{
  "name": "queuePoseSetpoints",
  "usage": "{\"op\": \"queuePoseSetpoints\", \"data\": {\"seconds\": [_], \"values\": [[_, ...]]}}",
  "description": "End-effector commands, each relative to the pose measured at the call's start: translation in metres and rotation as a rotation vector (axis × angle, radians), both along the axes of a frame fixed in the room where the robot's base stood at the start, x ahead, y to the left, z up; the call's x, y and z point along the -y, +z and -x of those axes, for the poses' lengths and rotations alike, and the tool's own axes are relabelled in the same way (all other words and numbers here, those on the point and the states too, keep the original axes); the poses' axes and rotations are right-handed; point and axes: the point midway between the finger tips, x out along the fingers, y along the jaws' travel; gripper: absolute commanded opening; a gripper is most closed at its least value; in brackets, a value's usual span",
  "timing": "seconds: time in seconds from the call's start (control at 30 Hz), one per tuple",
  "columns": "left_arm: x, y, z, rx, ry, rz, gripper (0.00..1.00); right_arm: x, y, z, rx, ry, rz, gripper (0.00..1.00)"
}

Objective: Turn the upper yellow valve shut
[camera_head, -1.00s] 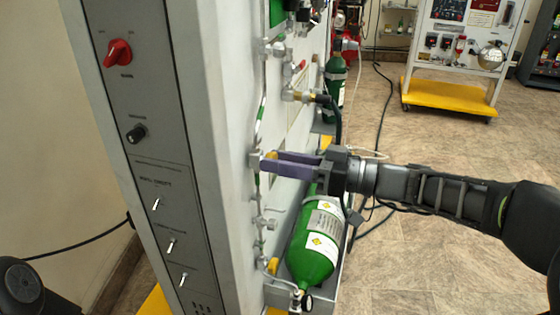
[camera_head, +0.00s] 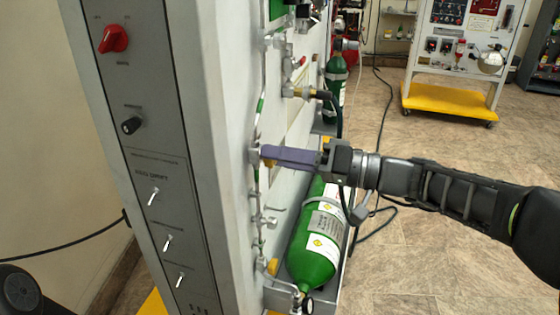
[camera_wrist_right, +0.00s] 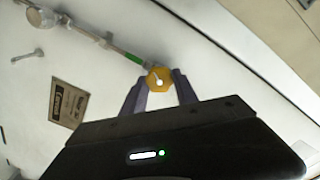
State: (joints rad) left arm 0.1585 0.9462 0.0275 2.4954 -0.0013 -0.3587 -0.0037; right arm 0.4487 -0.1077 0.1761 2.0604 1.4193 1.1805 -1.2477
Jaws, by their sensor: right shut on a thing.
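The upper yellow valve (camera_head: 269,163) is a small knob on the pale side panel of the trainer. It is partly hidden by my right gripper in the head view. In the right wrist view the yellow valve (camera_wrist_right: 159,78) shows as a many-sided knob with a light centre. My right gripper (camera_head: 268,154) reaches in from the right and is shut on this valve. In the wrist view its two purple fingers (camera_wrist_right: 160,90) stand on either side of the knob. A lower yellow valve (camera_head: 272,267) sits further down the same panel. My left gripper is out of view.
The front panel with a red knob (camera_head: 113,39) is at left. Open floor (camera_head: 430,215) lies to the right.

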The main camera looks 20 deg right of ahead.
Motion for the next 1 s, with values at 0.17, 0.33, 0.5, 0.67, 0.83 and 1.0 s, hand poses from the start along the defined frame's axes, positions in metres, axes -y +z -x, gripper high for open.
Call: {"op": "queuePoseSetpoints", "data": {"seconds": [0.17,0.33,0.5,0.67,0.83,1.0], "values": [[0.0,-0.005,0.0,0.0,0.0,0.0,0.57,0.0,-0.001,0.0,-0.14,0.001,-0.089,0.0],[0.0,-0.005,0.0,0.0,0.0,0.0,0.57,0.0,0.0,0.0,-0.277,0.002,-0.176,0.0],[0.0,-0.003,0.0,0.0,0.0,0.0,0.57,0.0,0.0,-0.001,-0.414,0.001,-0.262,0.0],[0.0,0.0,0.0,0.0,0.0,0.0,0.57,0.0,0.0,-0.001,-0.544,0.001,-0.344,0.0],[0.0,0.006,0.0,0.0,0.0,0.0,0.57,0.0,0.0,-0.001,-0.682,0.001,-0.429,0.0],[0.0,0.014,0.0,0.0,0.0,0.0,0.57,0.0,0.0,-0.001,-0.819,0.0,-0.517,0.0]]}}
